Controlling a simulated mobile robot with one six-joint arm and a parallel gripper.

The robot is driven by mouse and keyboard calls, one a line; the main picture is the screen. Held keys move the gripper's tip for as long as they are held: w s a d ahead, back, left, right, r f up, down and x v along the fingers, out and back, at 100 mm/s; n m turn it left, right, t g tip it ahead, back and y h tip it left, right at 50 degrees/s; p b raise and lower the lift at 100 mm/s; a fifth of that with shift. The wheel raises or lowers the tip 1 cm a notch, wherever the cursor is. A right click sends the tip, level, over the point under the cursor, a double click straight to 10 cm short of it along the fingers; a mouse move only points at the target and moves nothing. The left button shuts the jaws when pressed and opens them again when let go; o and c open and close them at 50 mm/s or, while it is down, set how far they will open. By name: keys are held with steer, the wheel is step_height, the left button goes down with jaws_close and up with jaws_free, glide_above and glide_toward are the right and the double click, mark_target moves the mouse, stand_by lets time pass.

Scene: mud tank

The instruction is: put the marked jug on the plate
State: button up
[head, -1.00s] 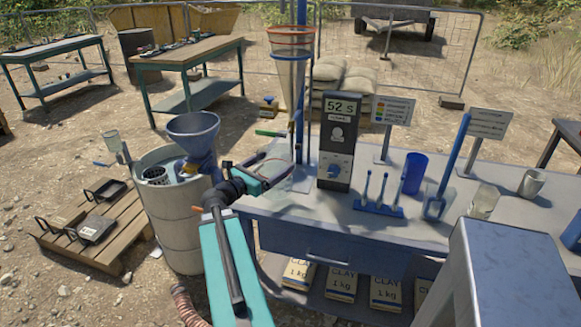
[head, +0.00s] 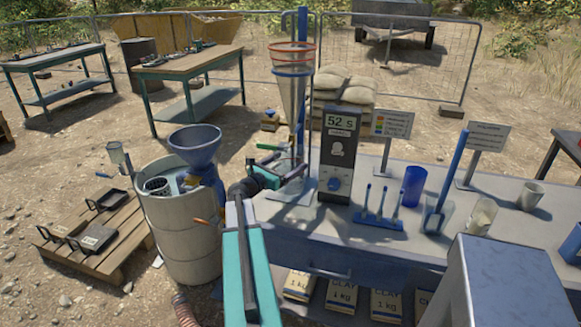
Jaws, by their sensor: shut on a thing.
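My gripper (head: 284,160) is at the back left of the workbench, low beside the cone stand. It is shut on a small clear thing with a reddish line, which looks like the marked jug (head: 287,154); the fingers and wrist hide most of it. I cannot read its marks or tell whether it touches anything below. A pale flat plate (head: 296,194) lies at the foot of the stand, just under and in front of the gripper.
A clear cone (head: 291,92) with red and blue rings hangs above the gripper, close to it. A timer post (head: 338,150) reading 52 s stands to the right. A drum (head: 182,235) with a blue funnel (head: 195,142) is at left. A blue cup (head: 414,186) stands farther right.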

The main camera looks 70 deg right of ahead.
mark_target(296, 155)
steer(key=shift+d, duration=0.8)
steer(key=shift+d+f+p, duration=0.15)
steer(key=shift+d+p, duration=0.2)
steer(key=shift+d, duration=0.45)
steer(key=shift+a+f+p, duration=0.15)
steer(key=shift+f+p, duration=0.3)
steer(key=shift+f, duration=1.45)
steer(key=o, duration=1.2)
steer(key=shift+s, duration=0.1)
steer(key=shift+r, duration=0.15)
